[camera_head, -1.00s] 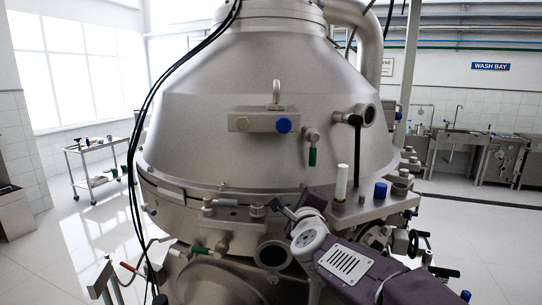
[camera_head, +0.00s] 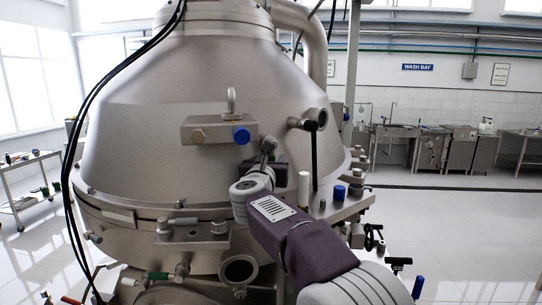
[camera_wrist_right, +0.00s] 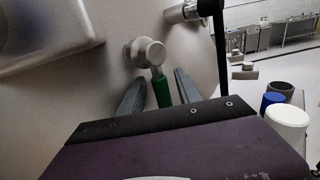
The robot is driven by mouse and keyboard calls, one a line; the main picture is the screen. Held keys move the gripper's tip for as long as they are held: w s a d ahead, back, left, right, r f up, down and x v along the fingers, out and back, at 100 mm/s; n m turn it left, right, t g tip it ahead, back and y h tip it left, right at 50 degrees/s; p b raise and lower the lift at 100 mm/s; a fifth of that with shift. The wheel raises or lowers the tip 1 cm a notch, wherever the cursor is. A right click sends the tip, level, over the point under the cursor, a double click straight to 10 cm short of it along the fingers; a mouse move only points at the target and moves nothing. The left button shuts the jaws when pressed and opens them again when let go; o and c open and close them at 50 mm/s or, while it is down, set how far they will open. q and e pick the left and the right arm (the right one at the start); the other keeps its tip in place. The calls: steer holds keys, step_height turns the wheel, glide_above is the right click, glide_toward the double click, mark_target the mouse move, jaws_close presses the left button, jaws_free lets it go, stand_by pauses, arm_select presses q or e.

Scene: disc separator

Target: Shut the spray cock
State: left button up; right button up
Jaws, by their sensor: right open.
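A small steel cock (camera_wrist_right: 148,52) with a green lever (camera_wrist_right: 162,92) sticks out of the cone-shaped hood; I take it as the spray cock. Its lever hangs down in the right wrist view. My right gripper (camera_wrist_right: 159,92) is open, with one finger on each side of the lever; I cannot tell whether either touches it. In the head view the cock's steel body (camera_head: 268,144) shows just above my right gripper (camera_head: 265,163), which hides the lever. My left gripper is not in view.
A black-handled lever (camera_head: 314,150) hangs from a port right of the cock. A white post (camera_head: 304,184) and a blue cap (camera_head: 340,192) stand on the ledge below. Another green-handled valve (camera_head: 158,275) sits low on the left.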

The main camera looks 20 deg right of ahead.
steer(key=shift+d, duration=0.15)
jaws_close()
steer(key=shift+r, duration=0.1)
stand_by(1.3)
